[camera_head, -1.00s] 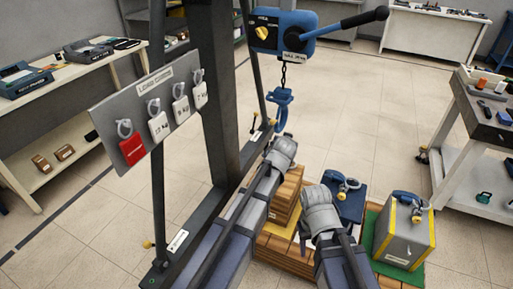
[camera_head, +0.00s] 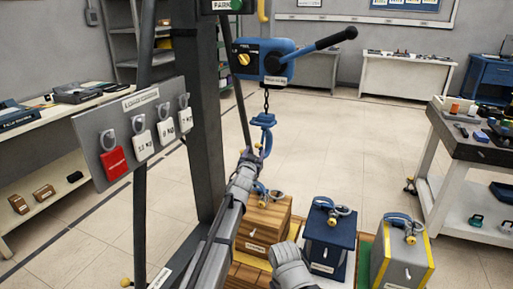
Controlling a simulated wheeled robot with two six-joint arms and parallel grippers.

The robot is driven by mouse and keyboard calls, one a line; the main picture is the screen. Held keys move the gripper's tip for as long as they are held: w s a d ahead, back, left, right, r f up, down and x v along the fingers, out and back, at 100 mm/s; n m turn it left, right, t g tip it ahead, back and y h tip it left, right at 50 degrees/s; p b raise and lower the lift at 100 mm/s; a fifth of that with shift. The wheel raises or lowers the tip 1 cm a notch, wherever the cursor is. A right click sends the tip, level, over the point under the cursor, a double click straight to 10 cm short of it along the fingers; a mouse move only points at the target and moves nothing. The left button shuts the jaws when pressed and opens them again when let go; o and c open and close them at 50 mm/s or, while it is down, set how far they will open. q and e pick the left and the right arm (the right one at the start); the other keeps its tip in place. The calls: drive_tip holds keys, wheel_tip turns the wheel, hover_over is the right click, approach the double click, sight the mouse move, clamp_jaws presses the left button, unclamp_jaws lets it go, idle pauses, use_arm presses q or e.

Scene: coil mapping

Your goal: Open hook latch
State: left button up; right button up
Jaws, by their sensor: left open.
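A blue hook (camera_head: 263,121) hangs on a dark chain (camera_head: 266,101) below the blue lever hoist (camera_head: 263,62). Its latch is too small to make out as open or shut. My left gripper (camera_head: 257,153) is open, with its tips at the hook's lower end; I cannot tell whether they touch it. The hook's lowest part is partly hidden by the gripper. Of my right arm only a grey link shows at the bottom middle; its gripper does not show.
Three loads with shackles stand below: a wooden crate (camera_head: 262,226), a blue block (camera_head: 329,243) and a grey block (camera_head: 402,262) with yellow edges. A dark post (camera_head: 202,120) and a tag board (camera_head: 112,146) stand left. A cart (camera_head: 470,150) stands right. Open floor lies behind.

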sight(257, 146)
use_arm(q)
drive_tip(key=shift+w+d, duration=0.2)
drive_tip(key=shift+w, duration=1.3)
drive_tip(key=shift+w+d, duration=0.2)
drive_tip(key=shift+w, duration=1.3)
clamp_jaws()
